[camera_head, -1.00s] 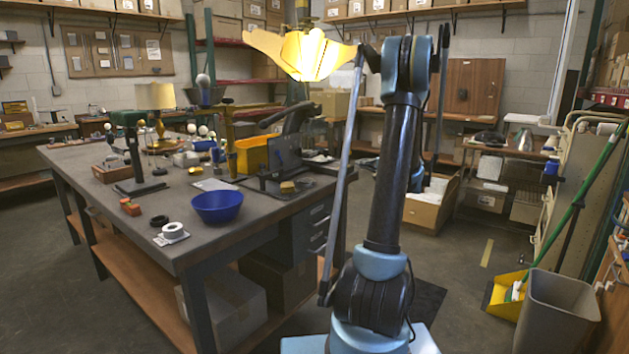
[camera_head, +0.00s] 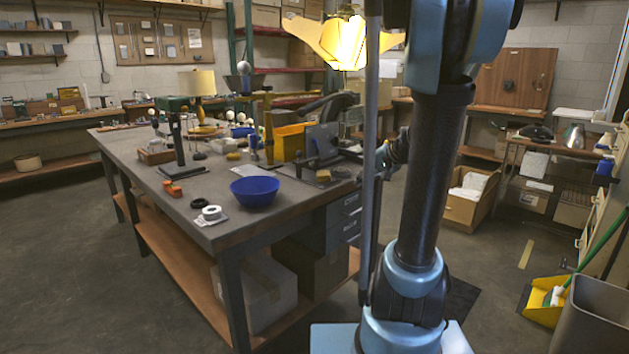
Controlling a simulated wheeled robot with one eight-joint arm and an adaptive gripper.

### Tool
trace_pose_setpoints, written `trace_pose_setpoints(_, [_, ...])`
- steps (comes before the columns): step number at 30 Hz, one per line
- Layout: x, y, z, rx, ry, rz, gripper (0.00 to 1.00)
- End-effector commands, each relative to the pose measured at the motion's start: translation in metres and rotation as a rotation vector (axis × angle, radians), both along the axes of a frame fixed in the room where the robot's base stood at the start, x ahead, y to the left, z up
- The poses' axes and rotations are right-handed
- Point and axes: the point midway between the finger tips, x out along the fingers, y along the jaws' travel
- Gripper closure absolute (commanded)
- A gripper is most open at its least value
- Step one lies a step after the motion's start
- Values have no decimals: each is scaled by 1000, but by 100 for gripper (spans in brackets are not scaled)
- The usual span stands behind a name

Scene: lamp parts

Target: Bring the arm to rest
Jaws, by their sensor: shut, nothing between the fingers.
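My arm (camera_head: 425,170) stands upright in the right half of the head view, above its pale blue base joint. Its upper links run off the top edge of the picture. A small dark and light blue part of my arm (camera_head: 397,149) shows just left of the upright link, to the right of the workbench (camera_head: 225,232). I cannot make out my gripper's fingers; the gripper is hidden or out of the picture. No lamp part is seen held. A lamp with a tan shade (camera_head: 197,83) stands on the bench, towards its far end.
A lit petal-shaped lamp (camera_head: 347,43) hangs at top centre. A grey waste bin (camera_head: 594,318) and yellow dustpan (camera_head: 543,302) stand at right. The floor at left is open.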

Motion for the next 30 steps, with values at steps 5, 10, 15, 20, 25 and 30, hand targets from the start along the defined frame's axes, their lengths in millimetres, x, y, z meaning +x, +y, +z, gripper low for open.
trace_pose_setpoints(5, [-53,14,-15,-113,49,63,100])
trace_pose_setpoints(10, [-102,20,-32,-224,93,120,100])
trace_pose_setpoints(15, [-149,18,-50,-336,133,172,100])
trace_pose_setpoints(20, [-191,12,-69,-444,168,220,100])
trace_pose_setpoints(25, [-232,0,-90,-560,201,265,100])
trace_pose_setpoints(30, [-264,-14,-108,-661,226,303,100])
